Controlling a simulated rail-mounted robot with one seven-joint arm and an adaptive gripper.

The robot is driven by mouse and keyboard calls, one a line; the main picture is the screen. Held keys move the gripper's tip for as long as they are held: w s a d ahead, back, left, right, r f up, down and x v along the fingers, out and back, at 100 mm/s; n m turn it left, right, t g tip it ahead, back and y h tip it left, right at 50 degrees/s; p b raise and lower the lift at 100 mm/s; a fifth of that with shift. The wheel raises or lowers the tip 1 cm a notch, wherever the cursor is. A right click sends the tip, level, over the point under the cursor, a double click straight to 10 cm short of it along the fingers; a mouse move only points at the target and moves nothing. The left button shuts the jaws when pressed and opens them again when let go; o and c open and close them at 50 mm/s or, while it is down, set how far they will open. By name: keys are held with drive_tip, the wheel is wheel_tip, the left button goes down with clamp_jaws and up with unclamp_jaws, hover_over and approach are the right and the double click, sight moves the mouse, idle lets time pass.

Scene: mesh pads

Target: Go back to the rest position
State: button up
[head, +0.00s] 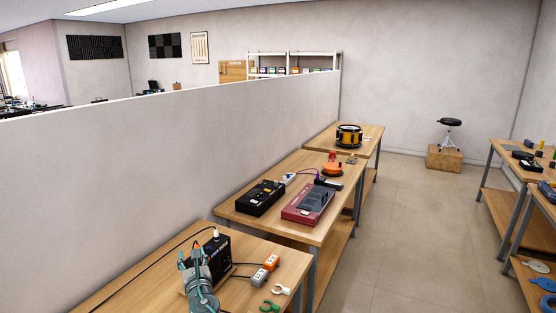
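My arm shows at the bottom left of the head view, over the nearest wooden table (150,275). My gripper (191,258) is small and partly overlapped by my arm. It is in front of a black box-shaped device (217,250) with a cable plugged into its top. I cannot tell whether the gripper touches the device, or whether its fingers are open or shut.
Orange and white socket blocks (264,273) and green and white clips (270,305) lie right of my arm. The middle table holds a black unit (260,198) and a red unit (308,204). A partition wall (130,160) runs along the left. The aisle floor (390,230) is clear.

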drive_tip(key=w+d+f+m+h, duration=0.2)
drive_tip(key=d+f+m, duration=0.15)
drive_tip(key=d, duration=0.25)
drive_tip(key=w+d+f+m+h, duration=0.3)
drive_tip(key=d+m, duration=0.2)
drive_tip(key=d, duration=0.1)
drive_tip(key=s+d+f+m+g+h, duration=0.2)
drive_tip(key=d+f+m+g+h, duration=0.15)
drive_tip(key=d+f+m, duration=0.6)
drive_tip(key=s+d+f+m+g+h, duration=0.15)
drive_tip(key=d+f+m+g, duration=0.4)
drive_tip(key=d, duration=0.65)
drive_tip(key=s+d+f+m+g, duration=0.5)
drive_tip(key=s+d+f+m, duration=0.3)
drive_tip(key=s+f+m, duration=0.35)
drive_tip(key=s+f+m+g+y+b, duration=0.3)
drive_tip(key=s+f+g+b, duration=0.6)
drive_tip(key=s+f, duration=2.3)
drive_tip(key=s+m+b, duration=0.1)
drive_tip(key=s+m, duration=0.1)
drive_tip(key=s, duration=0.1)
drive_tip(key=shift+d+f, duration=0.15)
drive_tip(key=shift+d, duration=0.25)
drive_tip(key=shift+f, duration=0.1)
